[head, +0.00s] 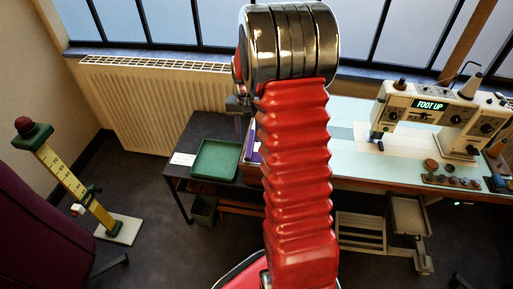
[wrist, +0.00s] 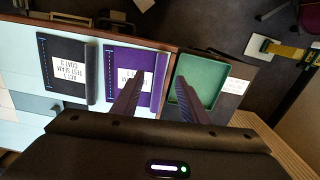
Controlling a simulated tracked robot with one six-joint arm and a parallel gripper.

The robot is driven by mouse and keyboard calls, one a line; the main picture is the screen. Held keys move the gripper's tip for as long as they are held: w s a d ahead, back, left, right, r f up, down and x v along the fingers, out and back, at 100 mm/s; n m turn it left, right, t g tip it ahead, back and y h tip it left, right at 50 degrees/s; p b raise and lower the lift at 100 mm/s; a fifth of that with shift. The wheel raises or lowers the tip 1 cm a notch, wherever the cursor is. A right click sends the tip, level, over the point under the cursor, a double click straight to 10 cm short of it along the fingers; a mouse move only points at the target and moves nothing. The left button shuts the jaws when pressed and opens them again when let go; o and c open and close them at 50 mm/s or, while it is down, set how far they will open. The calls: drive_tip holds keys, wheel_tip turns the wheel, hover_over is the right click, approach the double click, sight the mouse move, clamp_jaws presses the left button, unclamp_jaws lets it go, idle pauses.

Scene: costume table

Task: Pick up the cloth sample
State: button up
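Two flat rectangular pieces with white labels lie side by side on the table in the wrist view: a dark one (wrist: 57,80) and a purple one (wrist: 115,62). The dark one's label seems to read "test seam"; the purple one's is partly covered by a finger. I cannot tell for sure which is the cloth sample. My gripper (wrist: 159,78) is open and empty, its two dark fingers apart above the purple piece's right side and the tray's left edge. In the head view my arm hides most of this area; a strip of purple (head: 255,154) shows beside it.
A green tray (wrist: 181,98), empty, sits right of the purple piece; it also shows in the head view (head: 194,174). A sewing machine (head: 430,108) and several spools stand on the table's right. A yellow measuring stand (head: 75,185) is at left. A radiator (head: 150,110) is behind.

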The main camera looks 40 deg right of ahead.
sight(248, 151)
drive_tip(key=shift+f, duration=1.65)
drive_tip(key=shift+f, duration=0.1)
drive_tip(key=shift+w+f, duration=0.15)
drive_tip(key=shift+f, duration=2.35)
drive_tip(key=shift+c, duration=0.6)
clamp_jaws()
